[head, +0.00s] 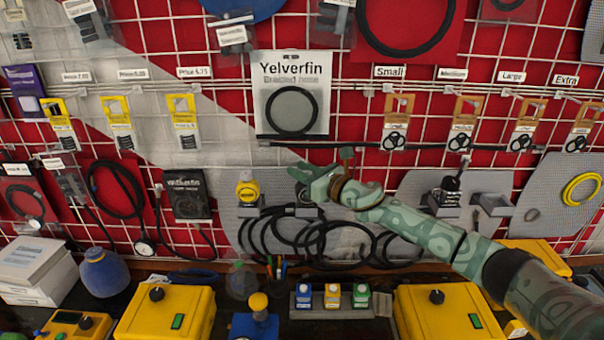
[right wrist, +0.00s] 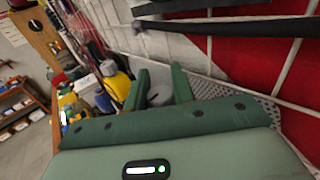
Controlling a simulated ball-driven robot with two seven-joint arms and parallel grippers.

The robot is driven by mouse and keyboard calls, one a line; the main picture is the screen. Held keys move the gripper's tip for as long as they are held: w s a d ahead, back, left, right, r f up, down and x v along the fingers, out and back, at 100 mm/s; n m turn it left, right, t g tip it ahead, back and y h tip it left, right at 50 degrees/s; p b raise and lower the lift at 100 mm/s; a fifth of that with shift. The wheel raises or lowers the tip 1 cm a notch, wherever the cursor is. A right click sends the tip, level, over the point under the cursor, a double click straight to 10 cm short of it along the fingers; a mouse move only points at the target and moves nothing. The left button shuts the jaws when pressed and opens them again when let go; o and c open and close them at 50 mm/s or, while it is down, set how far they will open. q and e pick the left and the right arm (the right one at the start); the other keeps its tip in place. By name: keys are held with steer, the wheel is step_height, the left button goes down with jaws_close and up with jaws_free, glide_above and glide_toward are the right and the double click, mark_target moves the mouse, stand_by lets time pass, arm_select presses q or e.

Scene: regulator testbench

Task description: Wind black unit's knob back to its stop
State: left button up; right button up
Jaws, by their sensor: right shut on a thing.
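My right gripper (head: 312,182) reaches in from the right to the wall, at the middle holder of a row on the grey pegboard. In the right wrist view its two green fingers (right wrist: 160,88) are closed on a dark grey round knob (right wrist: 159,97), which sits between them. In the head view the fingers hide most of that knob and its unit, so I cannot tell the unit's full shape. A black-topped unit (head: 449,186) stands in a holder further right, untouched. A yellow unit (head: 247,187) stands to the left of my gripper. My left gripper is not in view.
Black hoses (head: 345,262) hang in loops below the holders. An empty holder (head: 492,204) is at the right. Packets hang on the wire grid above.

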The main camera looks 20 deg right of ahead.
stand_by(0.9)
steer(key=o, duration=1)
steer(key=b+v, duration=0.5)
steer(key=v, duration=1.1)
steer(key=shift+d, duration=0.15)
steer(key=shift+s+f, duration=0.1)
